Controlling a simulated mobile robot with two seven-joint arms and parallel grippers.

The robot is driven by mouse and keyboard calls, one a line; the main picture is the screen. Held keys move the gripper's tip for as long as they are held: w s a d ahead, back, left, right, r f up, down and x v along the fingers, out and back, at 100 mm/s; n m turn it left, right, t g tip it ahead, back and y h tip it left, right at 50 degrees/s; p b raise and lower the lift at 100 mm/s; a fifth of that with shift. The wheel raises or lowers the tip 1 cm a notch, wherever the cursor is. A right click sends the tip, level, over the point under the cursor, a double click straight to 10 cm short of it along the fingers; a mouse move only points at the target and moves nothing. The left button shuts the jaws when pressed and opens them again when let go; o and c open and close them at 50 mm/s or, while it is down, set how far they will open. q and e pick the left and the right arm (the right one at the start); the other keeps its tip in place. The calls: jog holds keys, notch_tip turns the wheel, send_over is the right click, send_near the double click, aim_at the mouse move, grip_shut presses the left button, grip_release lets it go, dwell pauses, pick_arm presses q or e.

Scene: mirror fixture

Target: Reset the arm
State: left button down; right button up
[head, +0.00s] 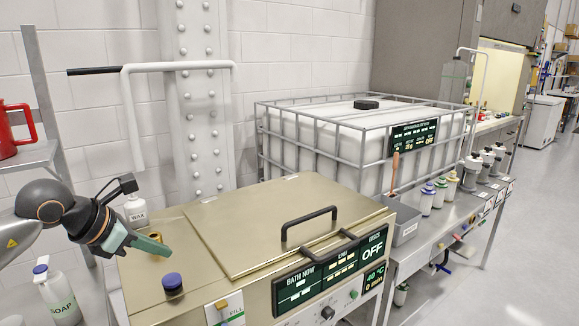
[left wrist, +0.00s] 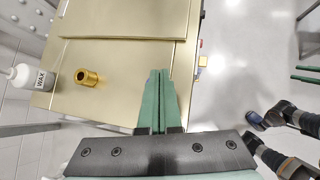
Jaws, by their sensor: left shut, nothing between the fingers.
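My left gripper (head: 165,250) is over the left part of the gold bath unit's top (head: 150,280), pointing right and slightly down. Its green fingers are shut together with nothing between them; the left wrist view shows them side by side (left wrist: 160,72). It is close to a brass fitting (head: 156,237) and a blue-capped knob (head: 172,284), and appears apart from both. The brass fitting also shows in the left wrist view (left wrist: 88,77). My right gripper (left wrist: 308,73) shows only as two green fingers, apart, at that view's right edge.
The bath's lid (head: 270,220) is closed, with a black handle (head: 309,222). A white WAX bottle (head: 136,210) stands behind it, and a SOAP bottle (head: 60,295) at left. A caged white tank (head: 340,140) is behind. Floor (head: 510,240) is clear at right.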

pick_arm(q)
jog(key=s+d+f+n+h, duration=0.2)
jog(key=d+n+h, duration=0.15)
jog(key=d, duration=0.35)
jog(key=s+d+f+n+h, duration=0.2)
jog(key=d+n+h, duration=0.1)
jog(key=d+h, duration=0.3)
jog(key=s+d+f+n+h, duration=0.2)
jog(key=s+d+n+h, duration=0.1)
jog(key=d, duration=0.5)
jog(key=s+a+f+n+t+y, duration=0.1)
jog(key=a+f+n+t+y, duration=0.3)
jog(key=f+n, duration=0.55)
jog(key=s+a+f+n+t+y, duration=0.15)
jog(key=f+n+t+y, duration=0.45)
jog(key=n, duration=0.7)
jog(key=s+a+f+n+g+y, duration=0.1)
jog(key=s+f+n+g, duration=0.3)
jog(key=s+f, duration=0.4)
jog(key=s+a+f+n+g+y+p, duration=0.1)
jog(key=s+a+f+n+g+y, duration=0.1)
jog(key=s+f+n, duration=0.4)
notch_tip(320, 180, down, 4)
jog(key=shift+s+a+g+y, duration=0.15)
jog(key=shift+s+g+y, duration=0.6)
jog(key=shift+s+g, duration=0.35)
jog(key=shift+w, duration=0.1)
